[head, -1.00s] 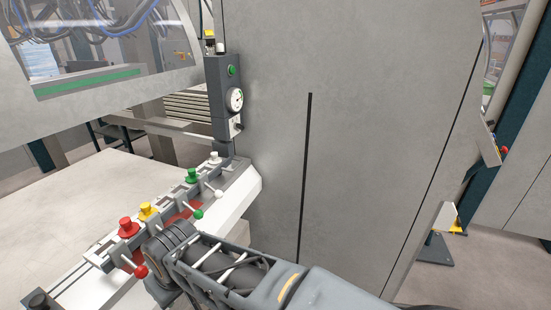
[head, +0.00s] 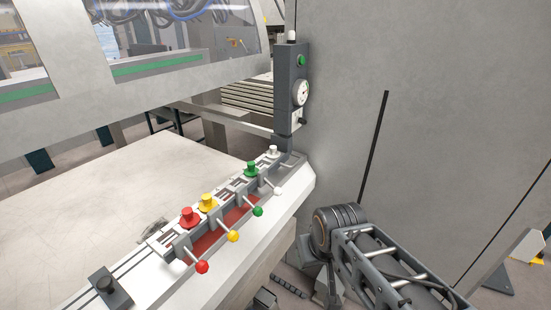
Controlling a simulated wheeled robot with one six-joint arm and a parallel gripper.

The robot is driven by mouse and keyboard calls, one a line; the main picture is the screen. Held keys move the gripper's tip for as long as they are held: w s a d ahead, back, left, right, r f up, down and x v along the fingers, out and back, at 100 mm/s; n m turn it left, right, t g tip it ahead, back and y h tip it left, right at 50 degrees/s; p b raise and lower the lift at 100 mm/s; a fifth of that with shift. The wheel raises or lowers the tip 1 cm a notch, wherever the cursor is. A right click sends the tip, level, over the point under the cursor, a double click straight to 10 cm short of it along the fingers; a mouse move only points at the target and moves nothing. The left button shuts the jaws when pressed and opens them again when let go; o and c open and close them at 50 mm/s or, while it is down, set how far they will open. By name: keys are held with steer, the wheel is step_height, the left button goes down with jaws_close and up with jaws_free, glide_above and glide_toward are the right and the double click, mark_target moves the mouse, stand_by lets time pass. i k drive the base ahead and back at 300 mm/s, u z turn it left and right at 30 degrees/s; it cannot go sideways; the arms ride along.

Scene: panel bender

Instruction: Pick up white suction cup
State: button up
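The white suction cup (head: 273,152) stands upright at the far end of a row of coloured cups on the pale rail, close to the dark control column. A lever with a white ball (head: 278,190) sticks out in front of it. My arm (head: 340,235) bends down at the lower right, apart from the row and well away from the white cup. Dark parts show below its joint at the bottom edge. I cannot make out the fingertips of my gripper or whether they hold anything.
Green (head: 251,169), yellow (head: 208,203) and red (head: 190,217) cups stand nearer along the rail, with matching ball levers in front. The dark column (head: 290,95) and a large grey panel (head: 440,110) bound the far end. The pale table (head: 70,210) on the left is mostly clear.

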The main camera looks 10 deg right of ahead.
mark_target(273, 154)
steer(key=z, duration=0.05)
steer(key=k, duration=0.5)
steer(key=z, duration=0.75)
steer(key=i, duration=0.9)
steer(key=u, duration=1.95)
